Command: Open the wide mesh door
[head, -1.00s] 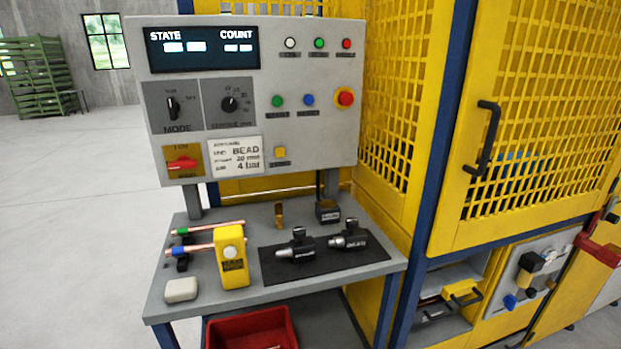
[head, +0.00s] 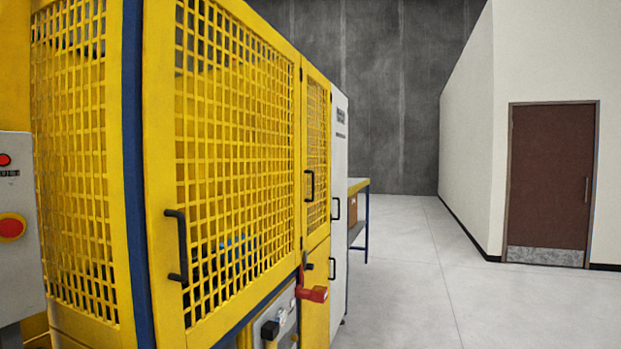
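The wide yellow mesh door (head: 240,160) stands shut in the left half of the head view, set in the yellow machine enclosure. Its black bar handle (head: 177,246) is on its left edge, beside the dark blue corner post (head: 139,170). Blue parts show faintly through the mesh. Neither of my grippers is in view.
A narrower mesh door (head: 317,150) with its own black handle is farther right. A red item (head: 312,293) juts out below the doors. A control panel (head: 14,230) edges in at left. A table (head: 358,186) stands beyond the machine. The floor (head: 420,280) at right is clear.

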